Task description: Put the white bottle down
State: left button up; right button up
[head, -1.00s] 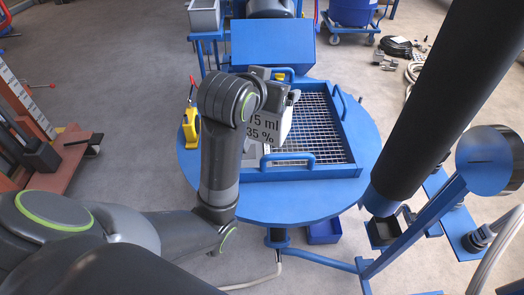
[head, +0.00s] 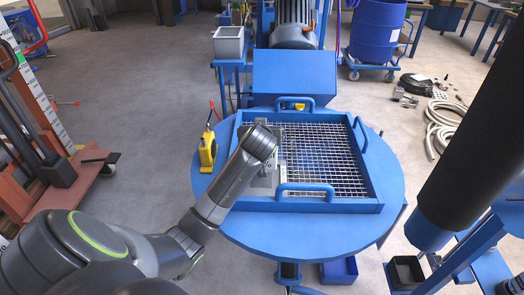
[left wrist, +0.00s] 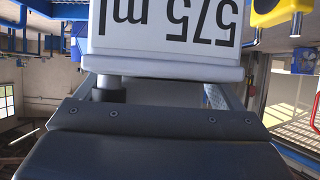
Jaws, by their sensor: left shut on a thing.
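The white bottle (left wrist: 168,28) fills the top of the left wrist view, with large "575 ml" lettering upside down. My left gripper (left wrist: 160,92) is shut on it. In the head view my left gripper (head: 266,172) is over the left part of the metal grid (head: 325,160) on the round blue table (head: 300,232). My right gripper is not in view.
Blue handles (head: 305,188) rise from the grid's frame. A yellow tool (head: 208,150) stands on the table left of the grid. A blue box (head: 295,78) stands behind it. A thick black cylinder (head: 475,140) slants on the right. The right part of the grid is clear.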

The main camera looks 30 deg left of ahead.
pick_arm(q)
jog(key=shift+f, duration=3.75)
jog(key=shift+f, duration=0.1)
jog(key=o, duration=1.7)
jog(key=shift+f, duration=0.2)
jog(key=shift+o, duration=0.5)
jog(key=shift+s+d+r, duration=0.1)
jog(key=shift+r, duration=0.1)
jog(key=v, duration=1.2)
jog(key=shift+s, duration=0.1)
